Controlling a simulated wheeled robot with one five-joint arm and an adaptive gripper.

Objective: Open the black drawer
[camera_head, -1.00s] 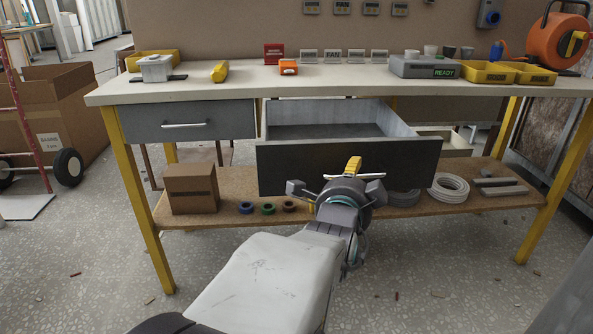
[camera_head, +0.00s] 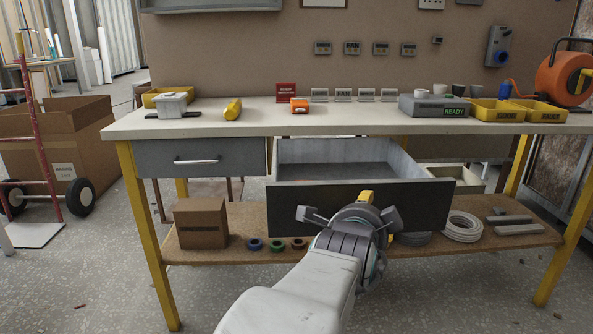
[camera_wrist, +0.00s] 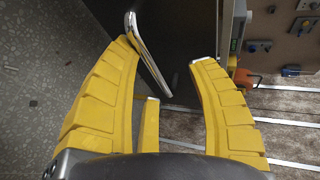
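The black drawer (camera_head: 425,206) stands pulled out from under the workbench, with its grey interior visible in the head view. My gripper (camera_head: 366,197) is in front of the drawer's dark front panel, near its middle, and hides the handle there. In the wrist view the dark panel (camera_wrist: 184,30) and its chrome bar handle (camera_wrist: 145,50) show. My gripper's yellow fingers (camera_wrist: 164,54) are spread, with the handle between them, closer to the left finger. I see gaps on the handle's right side; whether the left finger touches it I cannot tell.
A closed grey drawer (camera_head: 199,158) is at the left of the workbench (camera_head: 250,121). A cardboard box (camera_head: 201,223) and tape rolls sit on the lower shelf (camera_head: 235,250). Yellow legs (camera_head: 150,240) bound the bench. The speckled floor in front is open.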

